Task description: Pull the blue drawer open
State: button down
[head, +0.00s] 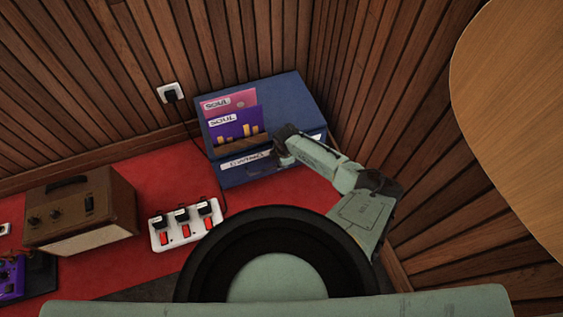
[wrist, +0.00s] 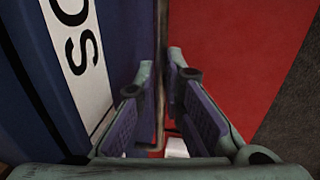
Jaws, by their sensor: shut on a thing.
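The blue drawer (head: 240,176) is the lower front of a blue cabinet (head: 292,100) in the corner. A white label with dark letters runs along the drawer front; it also shows large at the left of the wrist view (wrist: 78,62). My gripper (head: 279,150) is at the right part of the drawer front. In the wrist view its two fingers (wrist: 161,64) are close together around a thin bar (wrist: 160,110), which looks like the drawer's handle. My gripper hides much of the handle in the head view. I cannot tell how far the drawer stands out.
Two record sleeves (head: 238,128) lean on the cabinet's upper front. A white power strip (head: 185,227) with plugs lies on the red carpet (head: 150,180), with a brown amplifier (head: 82,212) to its left. Slatted wood walls (head: 225,40) close in behind and right.

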jog(key=s+d+p, duration=0.3)
jog(key=s+p, duration=0.2)
jog(key=s, duration=0.6)
jog(key=s+d+p, duration=0.4)
jog(key=s+p, duration=0.1)
jog(key=s, duration=0.7)
jog(key=shift+d, duration=0.2)
jog(key=c, duration=1.7)
grip_release()
jog(key=shift+r, duration=0.1)
jog(key=r, duration=0.4)
jog(key=s+r, duration=0.1)
jog(key=r, duration=0.2)
jog(key=s+r, duration=0.1)
jog(key=r, duration=0.3)
jog(key=shift+s+d+r, duration=0.15)
jog(key=shift+d+r, duration=0.15)
jog(key=shift+d, duration=0.1)
